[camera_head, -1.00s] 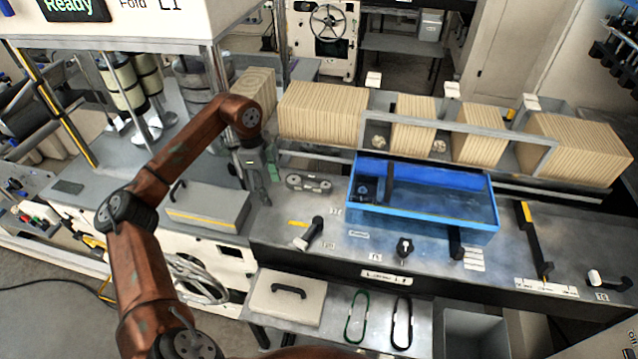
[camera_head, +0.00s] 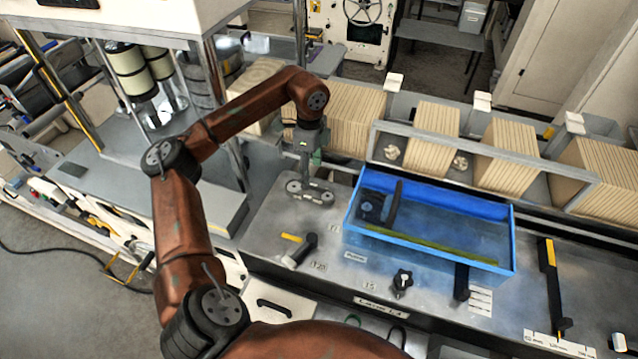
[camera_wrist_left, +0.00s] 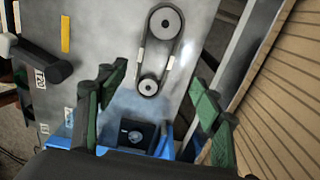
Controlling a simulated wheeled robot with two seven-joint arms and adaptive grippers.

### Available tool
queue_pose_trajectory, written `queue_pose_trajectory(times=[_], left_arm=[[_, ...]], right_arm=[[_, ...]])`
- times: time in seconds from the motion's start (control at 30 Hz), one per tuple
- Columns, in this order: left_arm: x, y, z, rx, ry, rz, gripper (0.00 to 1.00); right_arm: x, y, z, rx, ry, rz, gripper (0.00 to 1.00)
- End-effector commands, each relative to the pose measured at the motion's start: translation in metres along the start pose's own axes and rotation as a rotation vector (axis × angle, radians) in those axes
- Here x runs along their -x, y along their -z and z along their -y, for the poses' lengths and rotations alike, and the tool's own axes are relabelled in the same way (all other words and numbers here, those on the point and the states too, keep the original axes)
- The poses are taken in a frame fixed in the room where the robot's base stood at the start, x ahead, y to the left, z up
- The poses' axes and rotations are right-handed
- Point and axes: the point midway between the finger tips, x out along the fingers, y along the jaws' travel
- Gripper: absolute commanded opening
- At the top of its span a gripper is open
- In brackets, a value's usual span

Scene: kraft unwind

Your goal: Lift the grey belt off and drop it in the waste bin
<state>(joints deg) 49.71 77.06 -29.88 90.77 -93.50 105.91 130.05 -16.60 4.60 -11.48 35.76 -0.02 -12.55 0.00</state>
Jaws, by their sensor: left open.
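The grey belt (camera_head: 310,197) runs around two round pulleys on the metal deck, left of the blue box. In the left wrist view the belt (camera_wrist_left: 174,58) loops around a larger pulley (camera_wrist_left: 165,23) and a smaller pulley (camera_wrist_left: 149,86). My left gripper (camera_head: 304,165) points down over the belt, open and empty. In the left wrist view its green fingers (camera_wrist_left: 158,88) stand wide apart on either side of the smaller pulley's end. I cannot tell the exact height of the fingers above the belt. I cannot identify the waste bin clearly. My right gripper is not in view.
A blue open-topped box (camera_head: 430,268) stands right of the belt. Brown kraft stacks (camera_head: 355,115) line the back behind a grey rail (camera_head: 480,150). A black handle (camera_head: 302,248) and a knob (camera_head: 402,281) stand on the front deck.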

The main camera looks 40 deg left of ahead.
Motion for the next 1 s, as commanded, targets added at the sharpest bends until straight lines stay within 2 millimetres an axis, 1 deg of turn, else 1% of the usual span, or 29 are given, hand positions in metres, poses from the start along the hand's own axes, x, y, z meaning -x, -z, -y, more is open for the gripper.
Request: queue_pose_trajectory(times=[0.17,0.33,0.4,0.47,0.6,0.7,0.9,0.93,1.0], left_arm=[[-0.018,0.002,0.0,-0.004,-0.004,0.001,0.6],[-0.034,0.002,-0.001,-0.008,-0.003,0.001,0.6],[-0.044,0.001,-0.004,-0.007,-0.005,0.001,0.6],[-0.053,0.0,-0.005,-0.007,-0.004,0.001,0.6],[-0.071,-0.001,-0.005,-0.006,-0.003,-0.001,0.6],[-0.076,-0.002,-0.005,-0.005,-0.001,0.0,0.6],[-0.077,-0.003,-0.005,-0.004,0.0,0.0,0.6],[-0.077,-0.003,-0.005,-0.004,-0.001,0.0,0.6],[-0.077,-0.003,-0.005,-0.003,-0.001,0.0,0.55]], right_arm=[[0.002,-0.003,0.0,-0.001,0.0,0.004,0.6],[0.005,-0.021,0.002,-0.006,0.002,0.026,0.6],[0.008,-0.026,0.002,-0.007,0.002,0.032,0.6],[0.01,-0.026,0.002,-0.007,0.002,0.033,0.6],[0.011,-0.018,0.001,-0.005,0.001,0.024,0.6],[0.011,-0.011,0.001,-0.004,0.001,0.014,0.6],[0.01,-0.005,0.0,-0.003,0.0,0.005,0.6],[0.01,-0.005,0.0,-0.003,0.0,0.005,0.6],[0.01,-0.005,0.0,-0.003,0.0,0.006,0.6]])
